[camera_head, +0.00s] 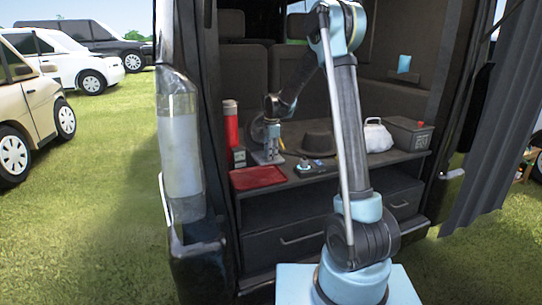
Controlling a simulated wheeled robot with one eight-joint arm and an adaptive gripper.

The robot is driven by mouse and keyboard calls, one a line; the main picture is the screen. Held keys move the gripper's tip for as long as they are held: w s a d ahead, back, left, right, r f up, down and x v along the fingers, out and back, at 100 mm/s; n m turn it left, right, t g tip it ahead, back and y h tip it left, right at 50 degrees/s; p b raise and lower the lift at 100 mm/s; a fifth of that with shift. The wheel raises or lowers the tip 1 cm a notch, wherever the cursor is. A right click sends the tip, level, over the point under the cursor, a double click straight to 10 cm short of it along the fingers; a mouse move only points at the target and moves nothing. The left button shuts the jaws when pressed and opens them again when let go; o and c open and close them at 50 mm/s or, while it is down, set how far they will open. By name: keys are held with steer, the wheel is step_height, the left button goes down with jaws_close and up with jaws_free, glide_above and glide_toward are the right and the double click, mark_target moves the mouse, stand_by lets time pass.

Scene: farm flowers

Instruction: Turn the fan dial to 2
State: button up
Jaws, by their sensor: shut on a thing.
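A dark round thing that looks like the fan (256,131) stands on the shelf in the back of the van, partly behind my wrist. My gripper (267,158) points down in front of it, low over the shelf. Its fingers look closed together on something at the fan's lower part, likely the dial. The dial itself is hidden by the fingers, so its setting cannot be read.
Drawers sit below.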

stand_by(0.3)
steer(key=o, duration=1.1)
steer(key=shift+r, duration=0.1)
steer(key=r, duration=1.1)
steer(key=shift+s+d+r, duration=0.15)
steer(key=shift+s+r, duration=0.1)
steer(key=shift+r, duration=0.1)
